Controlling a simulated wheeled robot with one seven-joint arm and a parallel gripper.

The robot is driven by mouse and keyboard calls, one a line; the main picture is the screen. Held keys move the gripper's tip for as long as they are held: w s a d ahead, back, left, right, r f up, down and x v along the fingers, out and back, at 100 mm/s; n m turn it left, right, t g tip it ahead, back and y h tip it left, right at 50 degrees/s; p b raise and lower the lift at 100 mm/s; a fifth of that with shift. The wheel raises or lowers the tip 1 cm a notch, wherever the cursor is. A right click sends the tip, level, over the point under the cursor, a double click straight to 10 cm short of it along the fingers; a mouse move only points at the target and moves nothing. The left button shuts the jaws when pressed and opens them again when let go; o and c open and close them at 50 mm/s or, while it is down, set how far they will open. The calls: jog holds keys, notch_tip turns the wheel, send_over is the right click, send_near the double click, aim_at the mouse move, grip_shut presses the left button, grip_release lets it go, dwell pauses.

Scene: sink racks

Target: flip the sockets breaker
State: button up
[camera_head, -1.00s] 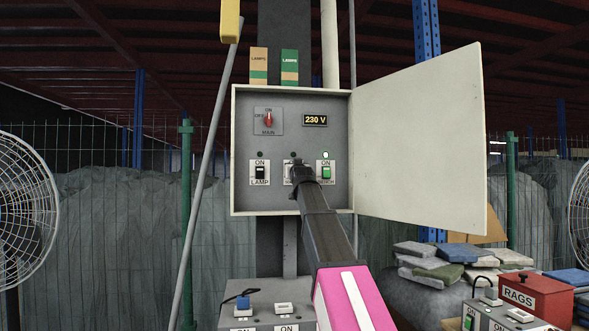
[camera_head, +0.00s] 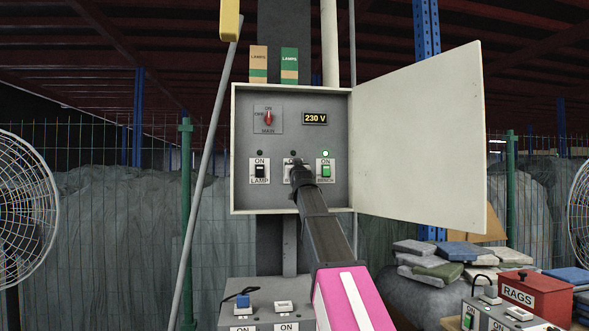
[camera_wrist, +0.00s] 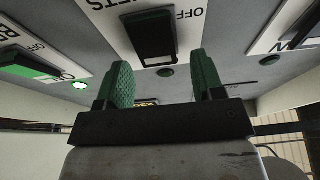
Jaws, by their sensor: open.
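The sockets breaker is the middle of three switches in the open grey panel box (camera_head: 234,150). In the head view my gripper (camera_head: 300,172) covers most of it. In the wrist view its black rocker (camera_wrist: 153,38) shows upside down, with "OFF" and the end of its "SOCKETS" label beside it. A small unlit indicator (camera_wrist: 167,72) sits by it. My gripper (camera_wrist: 163,82) is open, with its green fingers on either side of the rocker's line and nothing between them. I cannot tell whether they touch the panel.
The black LAMP switch (camera_head: 260,171) is to the left and the green BENCH switch (camera_head: 326,171), with a lit indicator, to the right. Above are the red main knob (camera_head: 268,118) and a 230 V display (camera_head: 315,119). The box door (camera_head: 425,140) stands open at right.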

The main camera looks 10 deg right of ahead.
jog(key=v, duration=1)
jog(key=shift+s, duration=0.3)
jog(key=shift+f, duration=0.15)
